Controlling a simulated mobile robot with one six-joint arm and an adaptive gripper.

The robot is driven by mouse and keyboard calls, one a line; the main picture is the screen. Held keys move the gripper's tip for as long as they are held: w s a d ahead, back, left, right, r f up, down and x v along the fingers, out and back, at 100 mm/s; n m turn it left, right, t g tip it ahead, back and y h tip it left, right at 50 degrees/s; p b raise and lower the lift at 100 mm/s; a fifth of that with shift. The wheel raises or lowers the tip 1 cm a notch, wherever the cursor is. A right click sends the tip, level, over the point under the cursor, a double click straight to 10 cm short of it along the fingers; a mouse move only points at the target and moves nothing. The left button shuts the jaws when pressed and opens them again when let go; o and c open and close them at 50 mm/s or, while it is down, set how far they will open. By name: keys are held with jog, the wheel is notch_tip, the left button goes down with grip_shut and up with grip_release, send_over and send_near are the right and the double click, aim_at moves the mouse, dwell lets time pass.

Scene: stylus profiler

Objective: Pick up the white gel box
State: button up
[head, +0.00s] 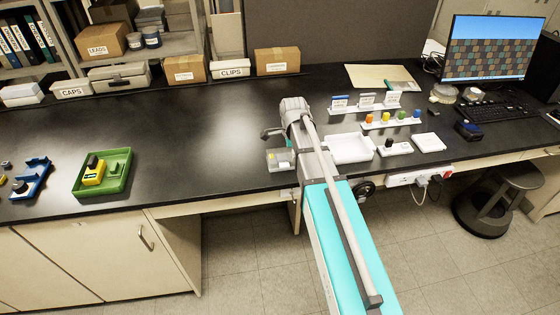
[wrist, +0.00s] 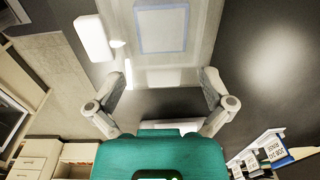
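A flat white closed box (head: 428,142), which looks like the white gel box, lies on the black bench at the right; I cannot be sure it is that box. My gripper (head: 276,133) is well to its left, near a small clear-walled case (head: 280,160) at the bench's front edge. In the wrist view my gripper (wrist: 160,88) is open, its two fingers wide apart with nothing held. Beyond them are a pale translucent surface with a bluish square outline (wrist: 162,28) and a white block (wrist: 93,38). The flat white box cannot be made out there.
A white tray (head: 350,149) and a white holder with a black knob (head: 393,148) stand left of the flat box. Behind are a rack of coloured knobs (head: 392,119) and label cards (head: 366,101). A green tray (head: 103,172) is far left.

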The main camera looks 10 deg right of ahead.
jog(key=shift+s+f, duration=0.4)
jog(key=shift+s, duration=0.05)
jog(key=c, duration=0.4)
jog(key=o, duration=0.6)
jog(key=c, duration=0.6)
jog(key=shift+w+r+p, duration=0.25)
jog(key=shift+w+p, duration=0.05)
jog(key=shift+p, duration=0.2)
jog(key=shift+w+r+p, duration=0.3)
jog(key=shift+w+p, duration=0.1)
jog(key=shift+p, duration=0.15)
jog(key=shift+c, duration=0.2)
jog(key=shift+w+r+p, duration=0.1)
jog(key=shift+r+p, duration=0.45)
jog(key=shift+r, duration=0.05)
grip_shut()
jog(key=shift+w+r+p, duration=0.2)
jog(key=shift+r+p, duration=0.15)
jog(key=shift+p, duration=0.1)
jog(key=shift+r+p, duration=1.75)
